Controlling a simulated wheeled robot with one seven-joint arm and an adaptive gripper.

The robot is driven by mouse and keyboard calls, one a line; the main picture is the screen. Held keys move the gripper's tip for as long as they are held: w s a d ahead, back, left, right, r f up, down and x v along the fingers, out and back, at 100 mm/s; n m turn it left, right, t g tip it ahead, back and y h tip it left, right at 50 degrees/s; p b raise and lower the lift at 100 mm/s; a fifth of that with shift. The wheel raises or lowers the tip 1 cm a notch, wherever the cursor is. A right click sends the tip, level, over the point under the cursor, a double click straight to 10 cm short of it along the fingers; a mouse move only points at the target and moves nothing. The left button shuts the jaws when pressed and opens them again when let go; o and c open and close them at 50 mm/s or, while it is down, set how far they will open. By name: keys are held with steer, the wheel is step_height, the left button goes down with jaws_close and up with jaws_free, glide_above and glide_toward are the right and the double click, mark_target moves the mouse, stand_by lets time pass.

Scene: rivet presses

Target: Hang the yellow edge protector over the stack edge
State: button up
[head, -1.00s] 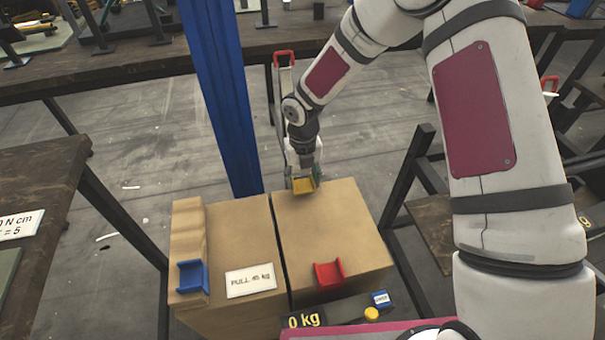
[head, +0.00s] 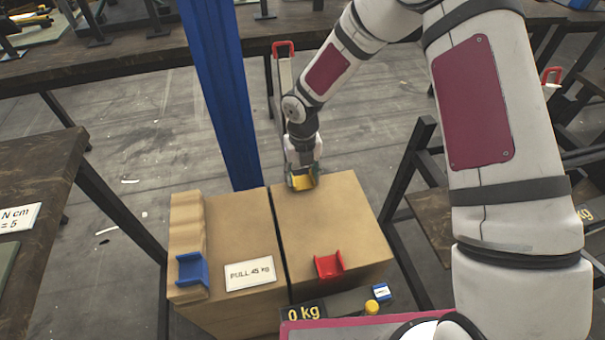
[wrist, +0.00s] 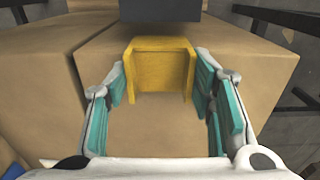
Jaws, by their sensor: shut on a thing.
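The yellow edge protector (head: 303,182) is a channel-shaped piece held at the far edge of the right cardboard box (head: 340,222). My gripper (head: 302,176) is shut on it. In the wrist view the protector (wrist: 160,68) sits between the teal pads of my gripper (wrist: 163,90), over the box top. The contact between protector and box is hard to tell. A red edge protector (head: 329,265) sits at the near edge of the right box, and a blue one (head: 191,269) at the near left of the left box.
The left box (head: 238,222) carries a "PULL 45 kg" label (head: 250,273). A blue post (head: 221,100) rises behind the boxes. A scale display (head: 304,314) is in front. Dark tables (head: 40,170) stand left and behind, and a dark frame (head: 420,150) at the right.

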steer(key=o, duration=1.2)
steer(key=shift+o, duration=0.2)
step_height(320, 180, up, 12)
steer(key=shift+d+r, duration=0.1)
steer(key=s+d+r+m+h, duration=0.3)
steer(key=s+d+r+m, duration=1)
steer(key=r+m, duration=0.45)
steer(key=s+d+r+m+t+y, duration=0.1)
steer(key=s+d+r+m+y, duration=0.1)
steer(key=s+m, duration=0.9)
steer(key=s+d+r+m+y, duration=0.1)
steer(key=s+d+r+m, duration=0.1)
steer(key=s+m, duration=0.85)
step_height(320, 180, up, 16)
steer(key=t+p, duration=0.3)
steer(key=p, duration=1.2)
steer(key=shift+s+n, duration=0.25)
steer(key=shift+n, duration=0.05)
